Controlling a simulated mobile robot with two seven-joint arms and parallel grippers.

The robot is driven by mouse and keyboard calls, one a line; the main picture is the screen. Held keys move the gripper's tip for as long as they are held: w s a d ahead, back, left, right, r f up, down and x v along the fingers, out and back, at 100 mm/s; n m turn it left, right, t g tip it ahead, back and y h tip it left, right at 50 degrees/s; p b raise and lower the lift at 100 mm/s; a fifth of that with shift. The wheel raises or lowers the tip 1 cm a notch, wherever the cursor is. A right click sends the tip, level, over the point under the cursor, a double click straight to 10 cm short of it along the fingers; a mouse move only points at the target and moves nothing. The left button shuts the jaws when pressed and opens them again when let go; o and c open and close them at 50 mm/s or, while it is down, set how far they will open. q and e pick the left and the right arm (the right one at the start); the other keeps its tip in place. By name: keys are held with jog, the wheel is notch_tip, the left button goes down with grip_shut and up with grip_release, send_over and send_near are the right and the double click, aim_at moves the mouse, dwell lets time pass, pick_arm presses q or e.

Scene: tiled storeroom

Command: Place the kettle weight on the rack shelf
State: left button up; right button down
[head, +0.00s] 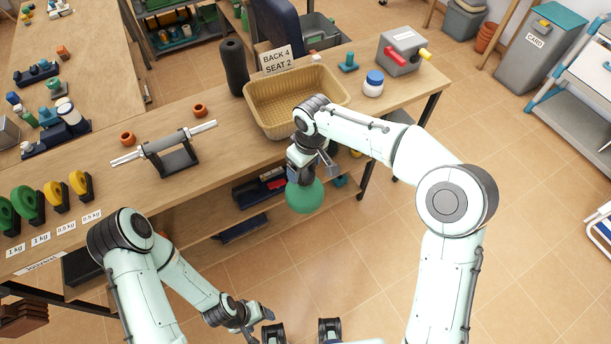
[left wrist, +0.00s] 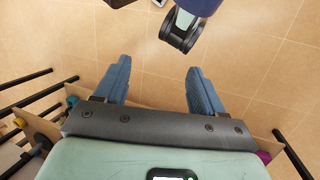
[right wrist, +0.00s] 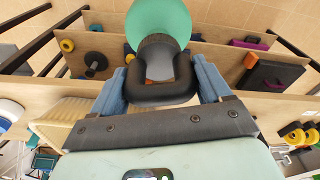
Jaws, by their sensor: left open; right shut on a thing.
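The kettle weight (head: 305,196) is a green ball with a dark handle. My right gripper (head: 318,168) is shut on the handle, and the ball hangs below it in front of the bench edge. In the right wrist view the dark handle (right wrist: 163,92) sits between the blue fingers, with the green ball (right wrist: 158,22) beyond. Open wooden shelves (head: 205,243) lie under the bench; the right wrist view shows a shelf board (right wrist: 205,62) past the weight. My left gripper (left wrist: 156,80) is open and empty over the floor, low in the head view.
The bench top (head: 225,150) holds a wicker basket (head: 290,98), a dark roller (head: 234,67), a dumbbell bar on a stand (head: 170,155) and several small weight plates (head: 55,195). Dark boxes (head: 258,190) occupy part of the shelf below. The tiled floor (head: 370,265) in front is clear.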

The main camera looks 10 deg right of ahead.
pick_arm(q)
jog(key=w+r+m+t, duration=0.2)
jog(key=w+m+t, duration=0.15)
jog(key=w, duration=0.65)
pick_arm(e)
jog(key=shift+w+a+r, duration=0.1)
jog(key=shift+r, duration=0.2)
pick_arm(q)
jog(key=m+t+h, duration=0.7)
jog(key=m+h, duration=0.4)
jog(key=m, duration=0.1)
send_near(300, 186)
jog(key=x, duration=1.2)
jog(key=shift+w+d, duration=0.15)
pick_arm(e)
jog(key=shift+a, duration=0.1)
pick_arm(q)
jog(key=shift+r, duration=0.1)
jog(key=shift+c, duration=0.3)
